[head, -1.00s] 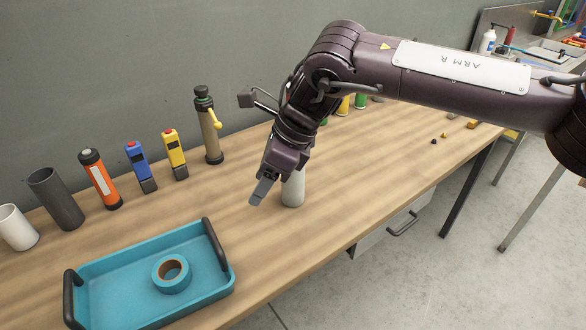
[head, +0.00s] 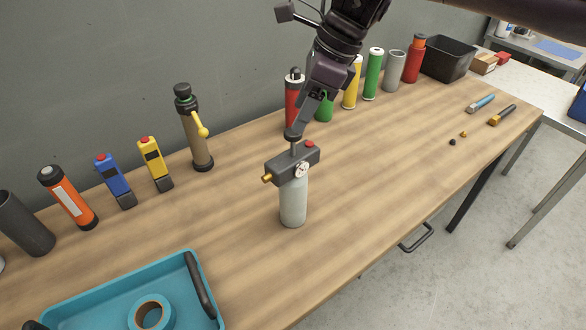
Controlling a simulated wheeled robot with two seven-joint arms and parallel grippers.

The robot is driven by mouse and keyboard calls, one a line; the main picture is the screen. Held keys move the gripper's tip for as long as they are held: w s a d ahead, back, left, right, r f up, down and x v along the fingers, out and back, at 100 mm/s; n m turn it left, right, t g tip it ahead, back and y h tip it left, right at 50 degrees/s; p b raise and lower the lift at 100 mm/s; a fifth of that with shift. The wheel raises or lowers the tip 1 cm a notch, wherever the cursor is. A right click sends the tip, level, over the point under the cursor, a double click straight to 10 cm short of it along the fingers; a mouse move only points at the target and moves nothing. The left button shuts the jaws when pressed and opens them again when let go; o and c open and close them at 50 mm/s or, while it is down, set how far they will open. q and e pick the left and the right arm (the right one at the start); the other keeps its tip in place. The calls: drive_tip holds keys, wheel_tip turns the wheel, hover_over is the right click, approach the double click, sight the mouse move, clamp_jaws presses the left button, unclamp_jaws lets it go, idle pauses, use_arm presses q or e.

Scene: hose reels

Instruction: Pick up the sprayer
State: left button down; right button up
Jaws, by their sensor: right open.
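The sprayer (head: 293,203) stands upright on the wooden table, in the middle of the head view. It has a pale grey bottle, a dark head with a gauge, a brass nozzle and a red button, and a pump rod on top. My right gripper (head: 304,120) is open and points down just above the top of the pump rod. One finger shows clearly; the other is largely hidden. In this view I cannot tell whether the finger touches the pump top. My left gripper is not in view.
A teal tray (head: 92,294) with a tape roll (head: 151,313) is at the front left. A brown cylinder with a yellow lever (head: 196,132) and several tools line the wall. Red (head: 292,100) and green (head: 324,109) containers stand behind my gripper.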

sight(289, 140)
drive_tip(key=shift+a+f, duration=0.15)
drive_tip(key=shift+f, duration=0.3)
drive_tip(key=f, duration=0.1)
drive_tip(key=s+a+f+p, duration=0.1)
drive_tip(key=f, duration=0.1)
drive_tip(key=shift+s+a+f, duration=0.15)
drive_tip(key=shift+s+f, duration=0.05)
drive_tip(key=shift+w+x, duration=0.25)
drive_tip(key=shift+x, duration=0.95)
drive_tip(key=shift+f, duration=0.3)
drive_tip(key=c, duration=0.8)
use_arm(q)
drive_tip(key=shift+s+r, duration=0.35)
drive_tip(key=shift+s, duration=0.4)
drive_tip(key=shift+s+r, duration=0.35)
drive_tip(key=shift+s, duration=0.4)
use_arm(e)
drive_tip(key=shift+r, duration=0.1)
clamp_jaws()
